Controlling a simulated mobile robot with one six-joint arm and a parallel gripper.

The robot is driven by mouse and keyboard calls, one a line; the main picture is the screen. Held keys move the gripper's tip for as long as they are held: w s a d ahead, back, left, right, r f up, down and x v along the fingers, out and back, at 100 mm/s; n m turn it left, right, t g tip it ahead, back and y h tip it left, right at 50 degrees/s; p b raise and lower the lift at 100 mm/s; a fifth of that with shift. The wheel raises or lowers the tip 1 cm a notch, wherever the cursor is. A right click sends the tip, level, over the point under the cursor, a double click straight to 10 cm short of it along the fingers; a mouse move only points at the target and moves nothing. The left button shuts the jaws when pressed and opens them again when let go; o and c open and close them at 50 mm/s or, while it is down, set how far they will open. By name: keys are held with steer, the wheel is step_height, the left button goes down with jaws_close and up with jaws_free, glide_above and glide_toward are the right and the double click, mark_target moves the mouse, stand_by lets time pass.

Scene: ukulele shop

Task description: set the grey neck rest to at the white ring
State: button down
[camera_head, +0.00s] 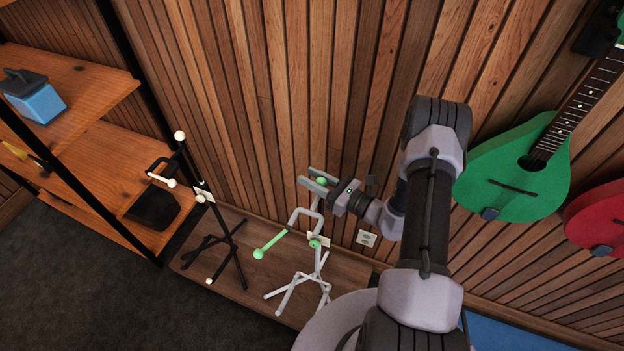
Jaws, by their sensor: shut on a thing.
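A grey instrument stand (297,287) with splayed legs and light green fittings stands on the low wooden platform. Its bent grey upper part (304,213) looks like the neck rest. My gripper (318,182) is at the top of this stand, with its fingers on either side of a green knob (321,181). It is shut on this knob. A green arm with a round end (268,245) sticks out to the left, and another green knob (315,243) sits lower beside a whitish plate (319,238). I cannot make out a white ring; my fingers hide part of the stand's top.
A black stand (213,212) with white knobs stands to the left on the platform (247,278). Wooden shelves (85,170) are farther left. The slatted wall (290,100) is close behind. A green instrument (515,175) and a red one (602,215) hang at right.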

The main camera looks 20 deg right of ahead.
steer(key=c, duration=1.1)
jaws_free()
steer(key=shift+f, duration=0.1)
steer(key=shift+o, duration=0.2)
steer(key=p+v, duration=0.3)
steer(key=v, duration=1.4)
steer(key=shift+s, duration=0.2)
steer(key=shift+d, duration=0.1)
